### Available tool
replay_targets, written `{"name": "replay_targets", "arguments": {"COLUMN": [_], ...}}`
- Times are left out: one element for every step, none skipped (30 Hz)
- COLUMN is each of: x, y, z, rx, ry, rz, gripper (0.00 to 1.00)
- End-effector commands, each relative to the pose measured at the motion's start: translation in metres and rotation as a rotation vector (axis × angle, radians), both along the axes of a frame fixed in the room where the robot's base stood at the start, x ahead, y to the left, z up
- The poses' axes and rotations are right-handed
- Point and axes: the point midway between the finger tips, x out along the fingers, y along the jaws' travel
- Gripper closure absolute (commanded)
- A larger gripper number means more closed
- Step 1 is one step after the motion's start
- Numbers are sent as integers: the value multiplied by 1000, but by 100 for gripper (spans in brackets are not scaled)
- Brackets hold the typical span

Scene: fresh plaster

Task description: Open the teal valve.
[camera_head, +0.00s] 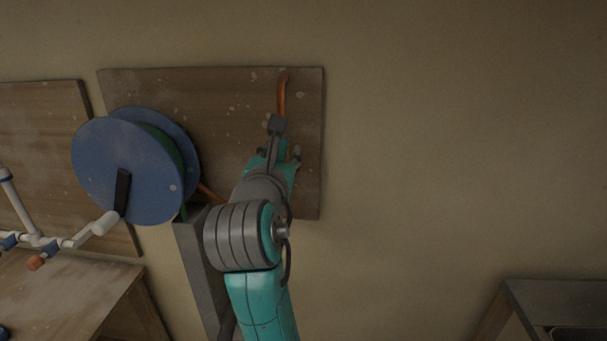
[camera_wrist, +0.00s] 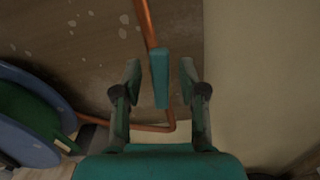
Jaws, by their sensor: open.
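The teal valve's handle (camera_wrist: 159,77) shows in the wrist view as a flat teal bar, upright in the picture, roughly in line with the copper pipe (camera_wrist: 145,22) above it. My gripper (camera_wrist: 160,68) is open, with one finger on each side of the handle and a visible gap on both sides. Whether the handle lies at fingertip depth or beyond is hard to tell. In the head view my gripper (camera_head: 280,151) is in front of the wooden board (camera_head: 222,90), below the copper pipe (camera_head: 282,98). My arm and gripper hide most of the valve there.
A blue reel (camera_head: 120,170) with a green hose and a crank stands close left of my arm; it also shows in the wrist view (camera_wrist: 22,125). White pipework (camera_head: 72,240) is at the far left above a wooden table (camera_head: 70,300). The wall right of the board is bare.

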Motion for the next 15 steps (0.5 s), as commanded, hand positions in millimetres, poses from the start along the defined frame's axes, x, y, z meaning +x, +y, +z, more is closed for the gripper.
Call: {"name": "replay_targets", "arguments": {"x": [0, 0, 0, 0, 0, 0, 0, 0, 0, 0, 0, 0, 0, 0, 0], "y": [0, 0, 0, 0, 0, 0, 0, 0, 0, 0, 0, 0, 0, 0, 1], "z": [0, 0, 0, 0, 0, 0, 0, 0, 0, 0, 0, 0, 0, 0, 0], "rx": [0, 0, 0, 0, 0, 0, 0, 0, 0, 0, 0, 0, 0, -2, -12], "ry": [0, 0, 0, 0, 0, 0, 0, 0, 0, 0, 0, 0, 0, 0, 2], "rz": [0, 0, 0, 0, 0, 0, 0, 0, 0, 0, 0, 0, 0, 0, 0], "gripper": [58, 58, 58, 58, 63, 73, 81, 88, 98, 100, 100, 100, 100, 100, 100]}}
